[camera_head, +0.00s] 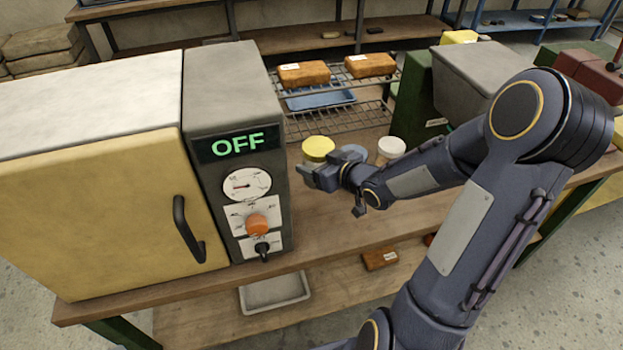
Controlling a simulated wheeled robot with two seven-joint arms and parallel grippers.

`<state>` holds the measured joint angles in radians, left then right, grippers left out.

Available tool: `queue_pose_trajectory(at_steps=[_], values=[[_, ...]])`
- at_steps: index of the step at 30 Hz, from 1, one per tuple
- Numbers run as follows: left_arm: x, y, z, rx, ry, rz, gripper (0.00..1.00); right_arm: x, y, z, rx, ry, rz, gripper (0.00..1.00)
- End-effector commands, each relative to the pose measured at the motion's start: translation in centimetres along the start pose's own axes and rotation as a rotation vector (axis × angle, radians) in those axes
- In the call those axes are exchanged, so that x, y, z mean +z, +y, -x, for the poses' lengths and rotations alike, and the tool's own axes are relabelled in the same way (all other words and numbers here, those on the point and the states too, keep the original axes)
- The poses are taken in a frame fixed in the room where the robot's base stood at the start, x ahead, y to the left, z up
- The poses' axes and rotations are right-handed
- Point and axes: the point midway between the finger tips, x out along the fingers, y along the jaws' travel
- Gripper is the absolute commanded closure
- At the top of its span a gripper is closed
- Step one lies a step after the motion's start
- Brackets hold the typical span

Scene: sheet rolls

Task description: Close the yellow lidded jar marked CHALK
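The yellow lidded jar (318,149) stands on the wooden bench, just right of the grey control box. Its yellow top shows, but the lower part of its body is hidden behind my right gripper. No CHALK marking can be read, and how the lid sits on the jar cannot be made out. My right gripper (313,179) is at the near side of the jar, pointing left. Whether it touches the jar, and whether its fingers are open or shut, cannot be told. My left gripper is out of view.
A blue-grey topped container (354,151) and a white-lidded jar (391,146) stand right of the yellow one. The control box (237,110) reading OFF and a cream cabinet (110,210) fill the left. A wire rack (345,122) with brown blocks stands behind.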

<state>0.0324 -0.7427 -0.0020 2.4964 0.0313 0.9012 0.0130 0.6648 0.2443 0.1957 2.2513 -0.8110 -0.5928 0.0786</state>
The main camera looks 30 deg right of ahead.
Motion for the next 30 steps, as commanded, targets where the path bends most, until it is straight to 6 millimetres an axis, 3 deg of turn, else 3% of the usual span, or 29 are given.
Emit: queue_pose_trajectory(at_steps=[3,7,20,30], values=[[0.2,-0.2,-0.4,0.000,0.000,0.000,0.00,1.7,0.4,-2.6,-0.004,-0.003,-0.004,0.96],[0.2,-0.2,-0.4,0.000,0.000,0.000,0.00,2.5,0.8,-4.3,-0.001,-0.002,-0.003,0.96],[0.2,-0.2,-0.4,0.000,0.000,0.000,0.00,3.0,1.0,-5.0,0.000,-0.001,-0.001,0.96],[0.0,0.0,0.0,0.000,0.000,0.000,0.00,6.0,1.1,-6.7,0.000,-0.001,0.000,0.96]])
